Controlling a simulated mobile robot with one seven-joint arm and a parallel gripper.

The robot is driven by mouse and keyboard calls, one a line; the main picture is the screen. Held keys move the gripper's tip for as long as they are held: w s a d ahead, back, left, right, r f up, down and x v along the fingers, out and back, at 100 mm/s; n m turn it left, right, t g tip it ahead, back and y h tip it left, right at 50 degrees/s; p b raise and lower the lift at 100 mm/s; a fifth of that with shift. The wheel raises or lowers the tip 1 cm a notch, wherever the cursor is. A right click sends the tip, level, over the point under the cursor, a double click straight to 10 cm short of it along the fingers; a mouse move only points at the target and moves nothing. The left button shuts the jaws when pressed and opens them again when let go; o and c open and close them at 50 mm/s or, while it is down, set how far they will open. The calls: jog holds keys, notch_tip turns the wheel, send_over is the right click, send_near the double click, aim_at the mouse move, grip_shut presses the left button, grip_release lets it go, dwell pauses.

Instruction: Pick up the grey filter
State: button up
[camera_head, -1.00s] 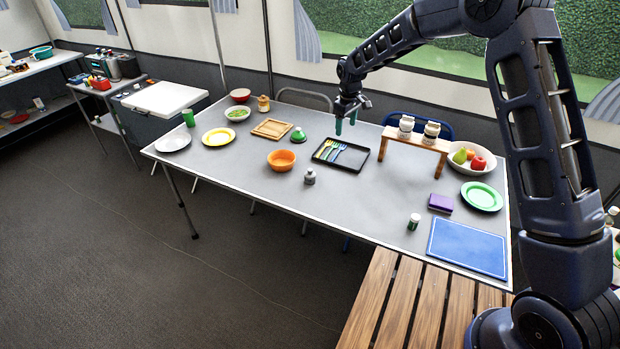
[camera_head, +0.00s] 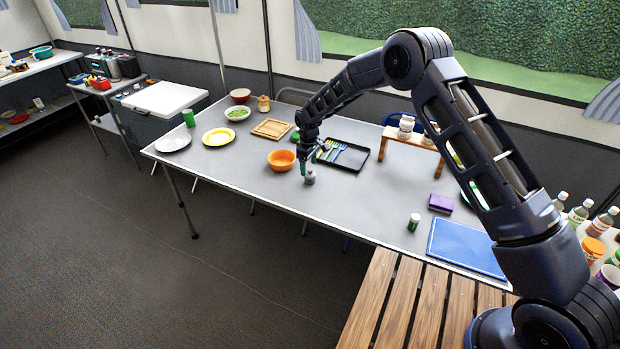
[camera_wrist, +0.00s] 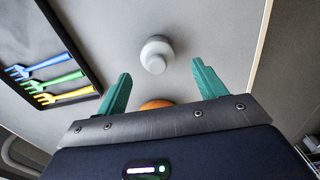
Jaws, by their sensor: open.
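The grey filter (camera_head: 310,178) is a small grey piece with a rounded top, standing on the grey table (camera_head: 240,180) in front of the orange bowl. In the wrist view the filter (camera_wrist: 156,54) lies beyond the fingertips, roughly midway between them. My gripper (camera_head: 304,164) is just above and beside the filter in the head view. In the wrist view my gripper (camera_wrist: 160,80) has its two green fingers spread wide, with nothing between the tips. I cannot tell the exact height gap to the filter.
The orange bowl (camera_head: 281,160) stands close to the filter; its edge also shows in the wrist view (camera_wrist: 157,104). The black tray (camera_head: 357,146) with colored forks (camera_wrist: 48,78) lies to the right in the head view. The table in front of the filter is clear.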

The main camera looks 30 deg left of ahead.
aim_at(310, 172)
jog(key=shift+w+d+f, duration=0.1)
jog(key=shift+d+f, duration=0.05)
jog(key=shift+f, duration=1.4)
jog(key=shift+d+f, duration=0.1)
jog(key=shift+f, duration=1.4)
jog(key=c, duration=1.1)
